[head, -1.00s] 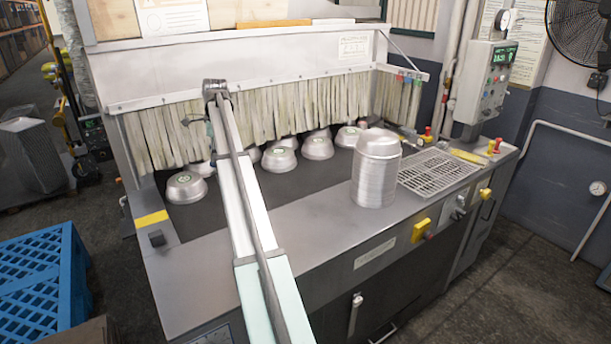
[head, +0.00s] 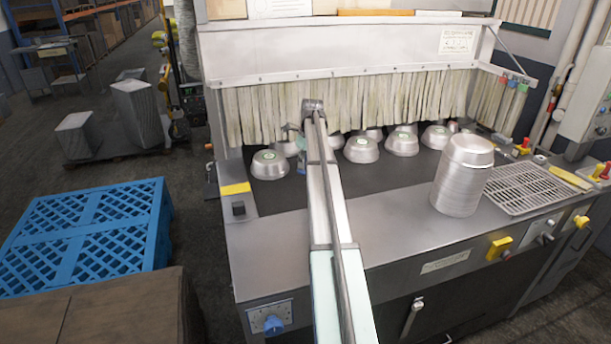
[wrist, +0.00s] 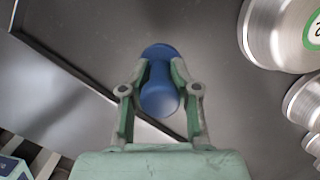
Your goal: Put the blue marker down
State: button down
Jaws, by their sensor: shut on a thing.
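The blue marker (wrist: 160,97) is a short, thick blue cylinder with a wider end, seen nearly end-on in the wrist view. My gripper (wrist: 160,76) is shut on it, one green-lined finger on each side. Below them is the dark belt surface (wrist: 85,50); I cannot tell whether the marker touches it.
Several metal pans with green labels, such as one (head: 269,165) left of my arm, stand on the belt before a strip curtain (head: 260,110). A pan stack (head: 462,178) stands at right by a metal grate (head: 525,187). A blue pallet box (head: 85,230) is at left.

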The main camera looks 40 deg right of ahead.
jog(key=shift+f+p, duration=0.9)
jog(key=shift+f, duration=2.9)
jog(key=shift+f, duration=0.2)
jog(key=c, duration=0.8)
grip_release()
jog(key=shift+c, duration=0.2)
jog(key=shift+r, duration=0.1)
jog(key=r+b, duration=0.1)
jog(key=r, duration=0.3)
jog(key=s+r+b, duration=0.1)
jog(key=r, duration=0.3)
jog(key=r+b, duration=0.1)
jog(key=r, duration=0.3)
jog(key=shift+s+d, duration=0.35)
